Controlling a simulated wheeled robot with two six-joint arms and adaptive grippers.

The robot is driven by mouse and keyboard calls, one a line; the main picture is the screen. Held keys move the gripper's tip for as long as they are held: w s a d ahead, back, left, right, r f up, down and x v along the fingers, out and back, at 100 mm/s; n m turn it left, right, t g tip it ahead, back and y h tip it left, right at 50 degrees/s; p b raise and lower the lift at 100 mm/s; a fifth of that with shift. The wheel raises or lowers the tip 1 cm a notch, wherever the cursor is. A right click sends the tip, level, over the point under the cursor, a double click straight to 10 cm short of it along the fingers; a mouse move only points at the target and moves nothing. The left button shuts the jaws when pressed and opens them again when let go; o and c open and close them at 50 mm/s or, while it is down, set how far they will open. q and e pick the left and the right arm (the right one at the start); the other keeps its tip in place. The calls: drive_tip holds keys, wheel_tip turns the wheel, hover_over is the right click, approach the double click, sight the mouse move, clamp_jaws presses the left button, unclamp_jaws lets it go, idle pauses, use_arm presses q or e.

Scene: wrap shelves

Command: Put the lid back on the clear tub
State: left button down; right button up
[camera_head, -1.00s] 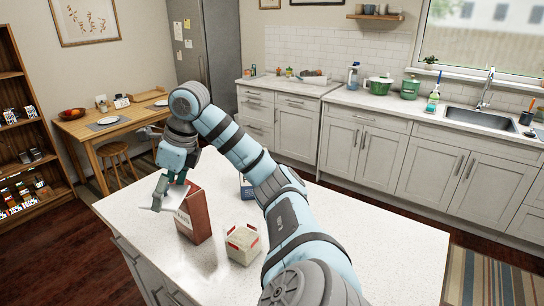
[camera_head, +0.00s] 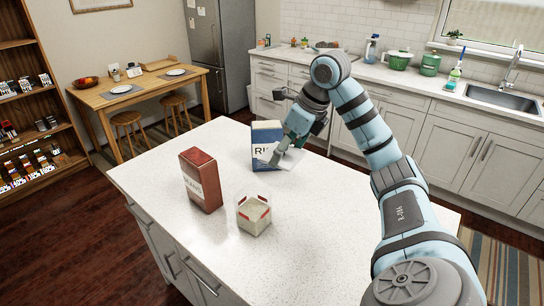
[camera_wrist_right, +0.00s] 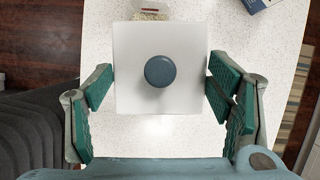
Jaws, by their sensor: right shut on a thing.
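The clear tub (camera_head: 254,217) stands open on the white island top, with red pieces at its rim and pale contents inside. Part of it shows at the top edge of the wrist view (camera_wrist_right: 152,15). The lid is a flat whitish square (camera_wrist_right: 132,85) with a round dark blue knob (camera_wrist_right: 159,71). My right gripper (camera_head: 283,162) is shut on the lid, its green-padded fingers at two opposite sides. It holds the lid (camera_head: 292,158) beyond and to the right of the tub, in front of a blue box. My left gripper is out of view.
A red-brown carton (camera_head: 201,180) stands left of the tub. A blue and white box (camera_head: 266,146) stands behind the lid, close to my right gripper. The island top (camera_head: 330,235) is bare at the front and right.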

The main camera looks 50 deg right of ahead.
sight(272, 152)
drive_tip(key=shift+m, duration=0.3)
drive_tip(key=w+p, duration=0.1)
drive_tip(key=w+a+f+p, duration=0.1)
drive_tip(key=w+f+p, duration=0.1)
drive_tip(key=shift+w+a, duration=0.25)
drive_tip(key=shift+w, duration=0.05)
drive_tip(key=b+x, duration=0.1)
drive_tip(key=x, duration=0.3)
drive_tip(key=a+b+x, duration=0.1)
drive_tip(key=x, duration=0.3)
drive_tip(key=b+x, duration=0.1)
drive_tip(key=x, duration=0.3)
drive_tip(key=shift+s+a+f, duration=0.15)
drive_tip(key=shift+s+a, duration=0.25)
drive_tip(key=shift+f, duration=0.15)
idle(0.4)
idle(0.5)
drive_tip(key=o, duration=1.2)
